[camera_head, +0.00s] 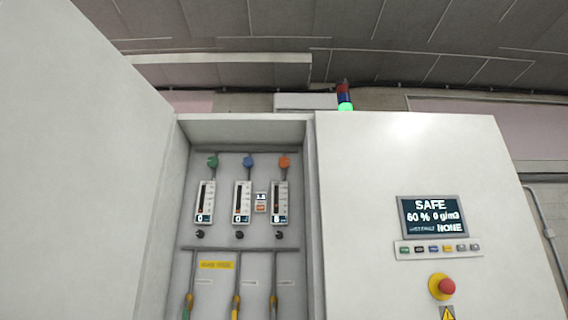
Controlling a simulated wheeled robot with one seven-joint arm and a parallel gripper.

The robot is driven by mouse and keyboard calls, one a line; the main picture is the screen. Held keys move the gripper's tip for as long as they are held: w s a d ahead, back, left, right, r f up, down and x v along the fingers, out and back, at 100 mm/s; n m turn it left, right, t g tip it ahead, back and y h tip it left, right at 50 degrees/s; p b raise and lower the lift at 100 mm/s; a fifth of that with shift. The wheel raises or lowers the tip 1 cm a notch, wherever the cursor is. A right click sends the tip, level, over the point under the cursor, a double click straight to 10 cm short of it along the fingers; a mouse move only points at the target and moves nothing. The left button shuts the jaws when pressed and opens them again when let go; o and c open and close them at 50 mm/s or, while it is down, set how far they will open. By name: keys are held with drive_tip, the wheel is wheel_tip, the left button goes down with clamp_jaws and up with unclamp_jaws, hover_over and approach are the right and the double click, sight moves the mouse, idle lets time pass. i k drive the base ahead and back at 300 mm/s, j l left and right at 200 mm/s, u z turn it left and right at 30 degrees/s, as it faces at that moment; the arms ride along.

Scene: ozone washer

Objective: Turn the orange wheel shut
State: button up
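The orange wheel (284,162) is a small round knob on a pipe at the top right inside the open cabinet compartment. It sits above the right-hand flow meter (280,202). A blue wheel (248,161) and a green wheel (213,161) are in the same row to its left. How far the orange wheel is turned cannot be told. My gripper is not in view.
A large white door (80,160) stands open at the left. The white panel (400,150) at the right carries a display (432,216) reading SAFE, a button row (438,249) and a red stop button (446,286). A stack light (344,98) glows green on top. The compartment front is unobstructed.

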sight(284, 162)
drive_tip(key=i+j+u, duration=0.2)
drive_tip(key=i, duration=0.35)
drive_tip(key=i+j+u, duration=0.15)
drive_tip(key=i, duration=0.4)
drive_tip(key=i+j+u, duration=0.2)
drive_tip(key=i, duration=0.35)
